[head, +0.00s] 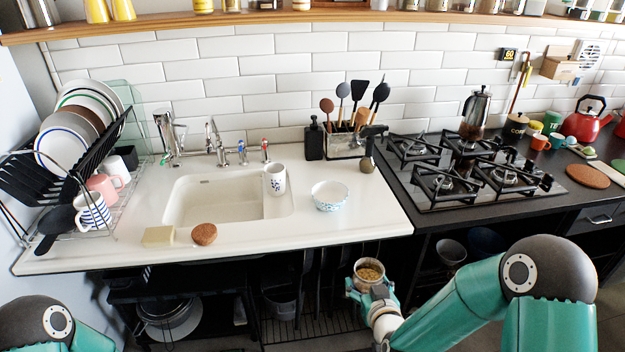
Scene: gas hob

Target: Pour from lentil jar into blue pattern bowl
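The lentil jar (369,270) is open at the top and shows brownish contents inside. My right gripper (371,287) is shut around the jar and holds it roughly upright in front of the counter's front edge. The blue pattern bowl (330,197) is white with a light blue pattern and stands on the white counter right of the sink. It looks empty. The jar is nearer to me than the bowl and slightly to its right. Only a part of my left arm shows at the bottom left; its gripper is out of view.
A white mug with a dark print (275,180) stands by the sink (213,201), left of the bowl. A spray bottle (367,158) and a utensil holder (345,145) stand behind the bowl. The gas hob (466,170) is to the right. Counter around the bowl's front is clear.

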